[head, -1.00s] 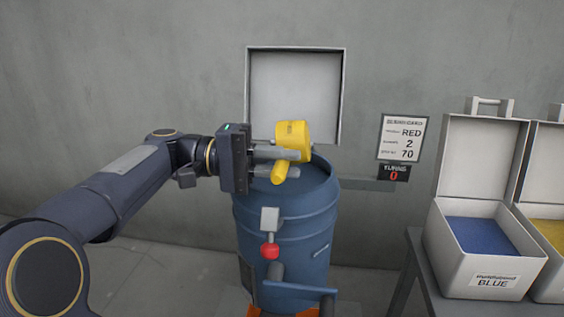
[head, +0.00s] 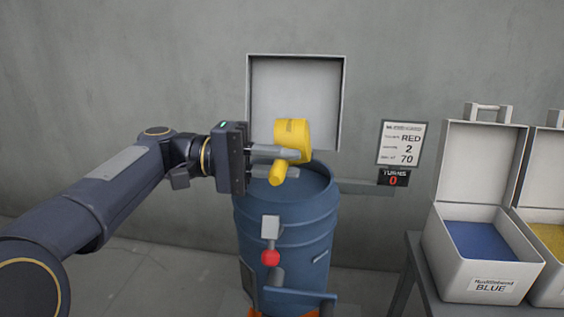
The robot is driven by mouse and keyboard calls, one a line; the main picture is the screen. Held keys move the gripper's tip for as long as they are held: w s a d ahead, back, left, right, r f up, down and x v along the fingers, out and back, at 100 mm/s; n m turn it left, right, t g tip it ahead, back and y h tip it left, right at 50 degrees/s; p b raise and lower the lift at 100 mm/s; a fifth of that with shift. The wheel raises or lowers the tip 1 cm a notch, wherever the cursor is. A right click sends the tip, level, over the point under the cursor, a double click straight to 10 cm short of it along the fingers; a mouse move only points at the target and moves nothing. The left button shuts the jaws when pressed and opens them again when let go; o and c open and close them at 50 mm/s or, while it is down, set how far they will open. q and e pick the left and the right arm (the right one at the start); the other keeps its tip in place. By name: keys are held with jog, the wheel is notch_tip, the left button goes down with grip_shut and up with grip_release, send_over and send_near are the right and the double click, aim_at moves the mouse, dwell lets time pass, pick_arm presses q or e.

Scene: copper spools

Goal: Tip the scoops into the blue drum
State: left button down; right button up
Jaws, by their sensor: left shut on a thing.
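A yellow scoop (head: 291,136) is held by my left gripper (head: 277,163), which is shut on its handle. The scoop is tilted, above the top of the blue drum (head: 285,224). The inside of the scoop does not show clearly, and I cannot tell whether anything is in it. The drum stands upright below, its top partly hidden by the gripper and scoop. My right gripper is not in view.
At right, an open box labelled BLUE (head: 481,276) holds blue material, beside a box with yellow material (head: 547,237). A red knob (head: 271,258) sits before the drum.

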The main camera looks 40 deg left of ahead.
pick_arm(q)
jog(key=shift+s+d+r+p, duration=0.3)
jog(key=shift+s+r+p, duration=0.25)
jog(key=shift+r, duration=0.35)
jog(key=shift+s+d+r+p, duration=0.35)
jog(key=shift+s+r+p, duration=0.2)
jog(key=shift+r, duration=0.35)
jog(key=shift+s+d+r+p, duration=0.3)
jog(key=shift+s+r+p, duration=0.15)
jog(key=shift+s+r, duration=0.35)
jog(key=shift+w+r, duration=0.1)
jog(key=shift+w, duration=0.05)
